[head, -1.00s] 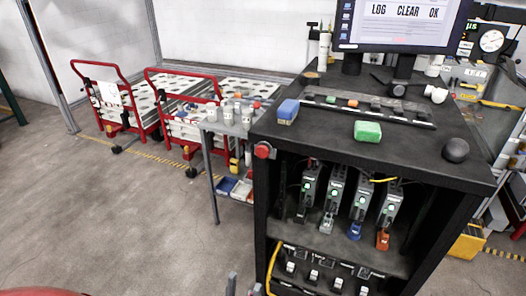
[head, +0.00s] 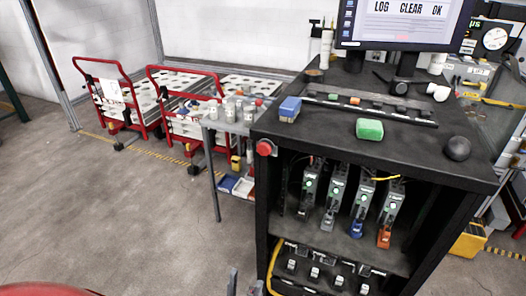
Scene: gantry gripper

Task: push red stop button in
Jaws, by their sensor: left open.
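The red stop button (head: 265,148) is a round red knob on the front left upper corner of the black cabinet (head: 258,200), just below the top edge. Nothing covers it. My left gripper (head: 245,280) shows only as two dark fingertips at the bottom edge of the picture, spread apart with nothing between them. It is well below the button and apart from it. The rest of this gripper is cut off by the frame. My right gripper is not in view.
On the cabinet top are a blue block (head: 290,109), a green block (head: 369,129), a dark ball (head: 457,148) and a monitor (head: 405,22). A grey side table (head: 211,125) with bottles stands left of the cabinet. Red-handled carts (head: 100,90) stand further left. The floor in front is clear.

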